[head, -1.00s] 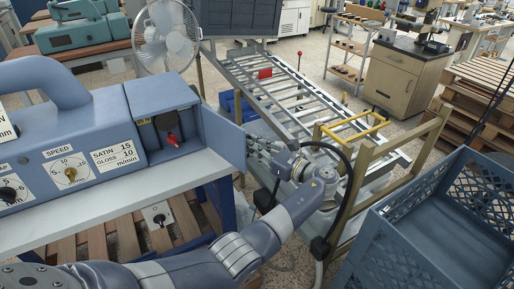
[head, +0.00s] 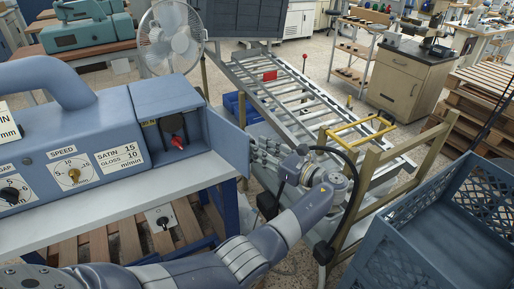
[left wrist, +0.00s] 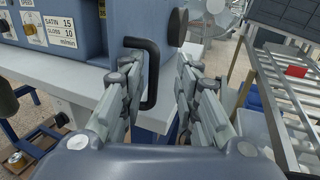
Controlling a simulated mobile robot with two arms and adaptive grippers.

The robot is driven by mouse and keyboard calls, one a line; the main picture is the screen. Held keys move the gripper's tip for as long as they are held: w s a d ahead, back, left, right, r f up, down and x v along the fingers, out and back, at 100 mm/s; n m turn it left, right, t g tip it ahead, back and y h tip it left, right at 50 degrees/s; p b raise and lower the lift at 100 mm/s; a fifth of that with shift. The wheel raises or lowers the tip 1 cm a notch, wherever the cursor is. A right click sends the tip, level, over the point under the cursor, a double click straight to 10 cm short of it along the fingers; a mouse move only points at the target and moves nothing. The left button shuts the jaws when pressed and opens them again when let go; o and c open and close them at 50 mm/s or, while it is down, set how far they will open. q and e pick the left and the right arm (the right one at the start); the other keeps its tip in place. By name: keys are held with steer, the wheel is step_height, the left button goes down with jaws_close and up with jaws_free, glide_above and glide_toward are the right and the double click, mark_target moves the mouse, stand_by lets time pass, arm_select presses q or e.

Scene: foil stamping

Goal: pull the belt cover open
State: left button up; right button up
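The belt cover (head: 227,143) is a blue panel at the right end of the blue machine. It stands swung out from the housing, leaving the compartment with a red knob (head: 177,142) exposed. In the left wrist view the cover (left wrist: 130,22) carries a black bent handle (left wrist: 152,78). My left gripper (head: 256,150) is just right of the cover in the head view. In the left wrist view its fingers (left wrist: 160,98) are spread, with the handle between them, closer to the left finger. Contact cannot be told. My right gripper is not in view.
A roller conveyor (head: 290,92) runs behind my left gripper, with a brass-coloured frame (head: 368,180) to its right. A blue-grey crate (head: 400,250) stands at the lower right. The machine's pale table edge (head: 120,205) lies left of my arm.

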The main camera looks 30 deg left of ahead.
arm_select(q)
steer(key=v, duration=0.6)
steer(key=shift+w, duration=0.15)
steer(key=shift+d, duration=0.1)
